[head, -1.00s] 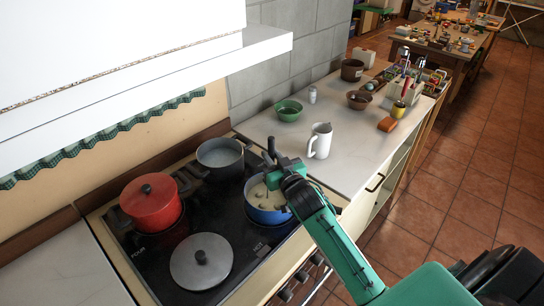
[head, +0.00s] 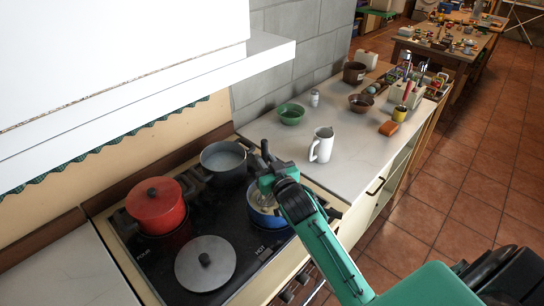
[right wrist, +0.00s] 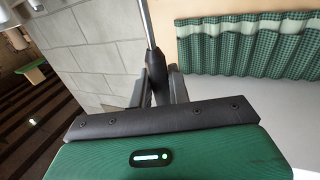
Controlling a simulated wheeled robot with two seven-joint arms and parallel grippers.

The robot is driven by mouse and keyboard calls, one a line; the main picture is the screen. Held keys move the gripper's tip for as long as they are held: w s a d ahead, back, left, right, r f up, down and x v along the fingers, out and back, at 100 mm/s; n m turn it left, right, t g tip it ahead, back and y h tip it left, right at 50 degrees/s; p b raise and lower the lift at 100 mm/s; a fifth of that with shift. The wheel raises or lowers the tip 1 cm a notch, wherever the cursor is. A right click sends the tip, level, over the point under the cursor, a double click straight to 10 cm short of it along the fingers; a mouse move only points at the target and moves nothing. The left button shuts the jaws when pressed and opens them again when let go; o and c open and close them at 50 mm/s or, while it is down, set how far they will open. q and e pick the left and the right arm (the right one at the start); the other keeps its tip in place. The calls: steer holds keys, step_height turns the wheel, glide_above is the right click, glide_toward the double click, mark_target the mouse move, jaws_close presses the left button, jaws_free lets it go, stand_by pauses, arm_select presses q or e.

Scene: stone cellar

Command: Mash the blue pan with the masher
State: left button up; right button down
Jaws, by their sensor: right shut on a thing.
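The blue pan (head: 262,219) stands on the right front of the black hob, partly hidden by my right gripper and arm. Pale food (head: 241,192) shows inside it. My right gripper (head: 266,178) is over the pan, shut on the masher. The masher's dark handle (head: 265,150) sticks up above the jaws in the head view. In the right wrist view the dark handle (right wrist: 156,75) sits between the fingers, with a metal rod (right wrist: 148,25) running on from it. The masher's head is not clear, so I cannot tell whether it touches the food. My left gripper is out of view.
A red lidded pot (head: 155,205), a grey pot (head: 224,162) and a loose grey lid (head: 205,263) share the hob. On the counter to the right are a white jug (head: 321,146), a green bowl (head: 291,114) and a brown bowl (head: 360,102). The white hood (head: 130,95) overhangs at upper left.

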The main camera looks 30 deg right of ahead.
steer(key=shift+f+b, duration=0.3)
steer(key=shift+f, duration=0.05)
steer(key=shift+f+b, duration=0.5)
steer(key=shift+f, duration=0.45)
stand_by(0.4)
steer(key=shift+f, duration=0.15)
stand_by(0.3)
step_height(320, 180, up, 3)
steer(key=p, duration=0.2)
steer(key=shift+f+p, duration=0.1)
steer(key=shift+p, duration=0.25)
